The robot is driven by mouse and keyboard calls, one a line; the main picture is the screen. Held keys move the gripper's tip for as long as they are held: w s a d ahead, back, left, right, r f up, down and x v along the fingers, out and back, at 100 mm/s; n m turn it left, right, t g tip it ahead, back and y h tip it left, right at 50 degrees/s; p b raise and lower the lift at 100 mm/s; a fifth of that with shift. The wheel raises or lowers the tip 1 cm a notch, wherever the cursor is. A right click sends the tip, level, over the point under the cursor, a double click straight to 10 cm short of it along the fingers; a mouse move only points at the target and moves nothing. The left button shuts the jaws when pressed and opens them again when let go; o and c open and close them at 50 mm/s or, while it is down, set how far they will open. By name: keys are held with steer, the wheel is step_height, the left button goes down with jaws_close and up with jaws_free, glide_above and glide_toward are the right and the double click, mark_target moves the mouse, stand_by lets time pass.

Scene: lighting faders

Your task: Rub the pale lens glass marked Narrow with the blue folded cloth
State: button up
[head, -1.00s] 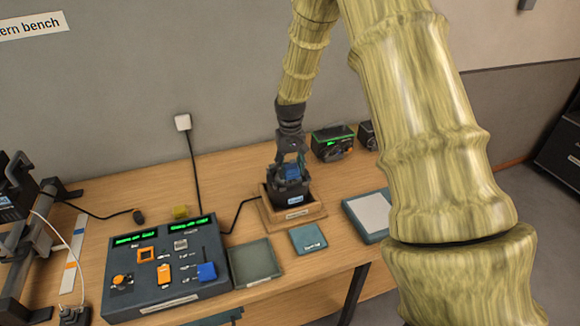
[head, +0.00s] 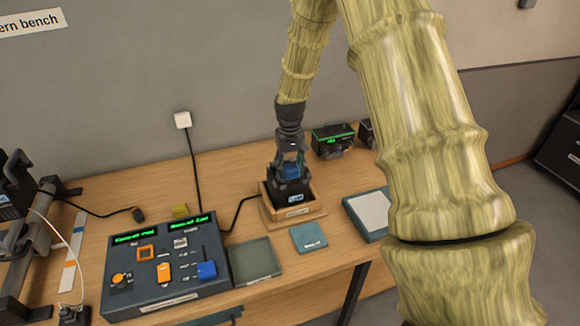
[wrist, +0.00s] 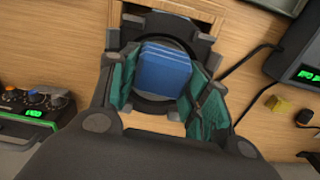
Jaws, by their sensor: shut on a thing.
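My gripper (head: 291,165) is shut on the blue folded cloth (wrist: 164,70), which sits between its teal finger pads in the wrist view. In the head view the cloth is mostly hidden by the fingers. The cloth lies over a dark round-mouthed lamp housing (head: 290,189) that stands in a wooden tray (head: 303,216). A ring of the housing's lens opening shows around the cloth in the wrist view. The glass under the cloth is hidden, and I cannot tell whether the cloth touches it. The housing's small label is too blurred to read.
A control panel (head: 165,283) with faders and green displays stands at the left. A grey-green tray (head: 256,262), a teal card (head: 309,237) and a pale-topped pad (head: 370,214) lie along the front. A dark box with a green display (head: 333,140) stands behind.

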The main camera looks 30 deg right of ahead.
steer(key=shift+f, duration=0.75)
steer(key=shift+w, duration=0.1)
steer(key=shift+w+d+r, duration=0.1)
steer(key=shift+w+d, duration=0.1)
steer(key=shift+w, duration=0.5)
steer(key=shift+w+d, duration=0.2)
steer(key=shift+w, duration=0.55)
steer(key=shift+w+d+r, duration=0.1)
steer(key=shift+w+d, duration=0.1)
steer(key=shift+w, duration=0.5)
steer(key=shift+w+d+r+p, duration=0.1)
steer(key=shift+w+r+p, duration=0.25)
steer(key=shift+w+r, duration=0.15)
steer(key=shift+f, duration=0.1)
steer(key=shift+s, duration=0.25)
steer(key=shift+s+a+f+p, duration=0.2)
steer(key=shift+s+f, duration=0.05)
steer(key=shift+s, duration=0.15)
steer(key=shift+s+a+f+p, duration=0.2)
steer(key=shift+s, duration=0.2)
steer(key=shift+s+f, duration=0.15)
steer(key=shift+s, duration=0.95)
steer(key=shift+s+a+f+p, duration=0.15)
steer(key=shift+s+a+p, duration=0.15)
steer(key=shift+s, duration=0.35)
